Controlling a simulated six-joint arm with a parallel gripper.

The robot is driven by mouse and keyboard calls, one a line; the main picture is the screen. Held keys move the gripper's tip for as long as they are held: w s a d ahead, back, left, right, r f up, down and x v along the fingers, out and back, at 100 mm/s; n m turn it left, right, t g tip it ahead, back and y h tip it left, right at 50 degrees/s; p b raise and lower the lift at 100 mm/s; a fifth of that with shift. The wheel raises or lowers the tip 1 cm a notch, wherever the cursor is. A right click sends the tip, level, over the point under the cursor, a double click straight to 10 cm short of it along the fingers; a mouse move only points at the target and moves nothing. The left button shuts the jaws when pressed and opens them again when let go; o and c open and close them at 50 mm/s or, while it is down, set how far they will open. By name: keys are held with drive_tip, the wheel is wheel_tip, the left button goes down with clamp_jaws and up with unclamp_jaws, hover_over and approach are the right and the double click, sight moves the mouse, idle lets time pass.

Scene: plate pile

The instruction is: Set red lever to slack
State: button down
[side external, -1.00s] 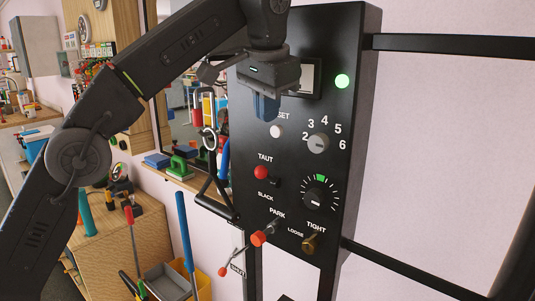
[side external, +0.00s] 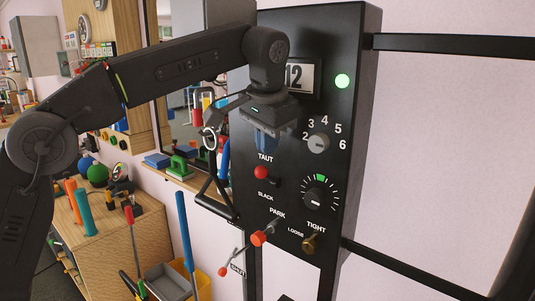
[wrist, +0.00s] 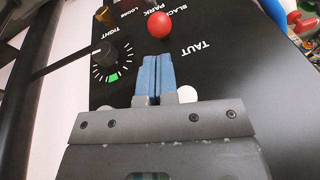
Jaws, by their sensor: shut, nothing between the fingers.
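The red lever has a round red knob (side external: 261,173) on a dark panel, just below the word TAUT and above SLACK. Its knob sits nearer TAUT. The wrist view shows the panel upside down, with the red knob (wrist: 159,25) just beyond my fingertips. My gripper (wrist: 152,60) has its two blue fingers together with nothing between them. The fingertips appear apart from the knob.
A grey numbered dial (side external: 318,143) and a black dial (side external: 314,199) are right of the lever. An orange-red knob (side external: 258,239) by PARK and a brass toggle (side external: 311,242) by TIGHT are below. A black handle (side external: 222,205) stands out at left.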

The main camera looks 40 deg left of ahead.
sight(261, 173)
drive_tip(key=shift+x, duration=1.5)
drive_tip(key=shift+s+f+t, duration=0.3)
drive_tip(key=shift+s+t, duration=0.2)
drive_tip(key=shift+t, duration=0.1)
drive_tip(key=shift+s+f+t, duration=0.65)
drive_tip(key=shift+s+t, duration=0.2)
drive_tip(key=shift+t, duration=0.25)
wheel_tip(261, 173, down, 10)
drive_tip(key=s+t, duration=0.1)
drive_tip(key=t, duration=0.1)
drive_tip(key=shift+s+n+t, duration=0.3)
drive_tip(key=shift+s, duration=0.1)
drive_tip(key=shift+f, duration=0.15)
